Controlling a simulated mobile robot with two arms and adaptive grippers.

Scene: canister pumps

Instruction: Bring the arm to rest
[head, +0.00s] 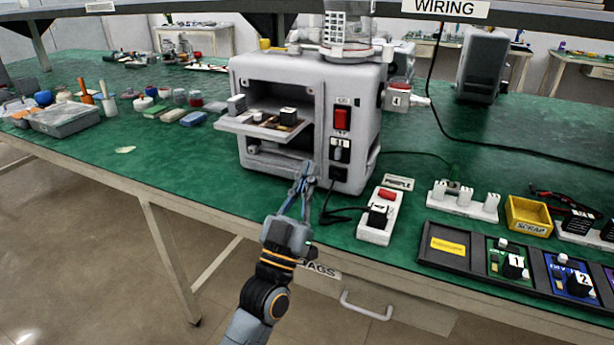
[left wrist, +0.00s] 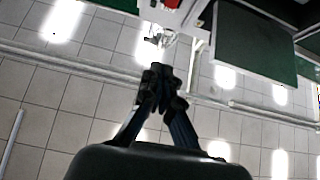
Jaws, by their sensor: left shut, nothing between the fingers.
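My left gripper (head: 304,175) reaches up in the head view, in front of the grey pump housing (head: 277,78) at the table's near edge. Its fingertips overlap the lower right of the housing in the picture; I cannot tell whether they touch it. In the left wrist view the fingers (left wrist: 161,80) meet at their tips, with nothing between them and the tiled floor behind. My right gripper is in neither view.
The housing has a pulled-out tray (head: 262,126) with small parts and a red switch (head: 342,118). A white power strip (head: 379,217) stands right of my gripper. A yellow scrap bin (head: 528,216) and numbered modules (head: 513,266) lie further right. Floor (head: 75,255) is open at left.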

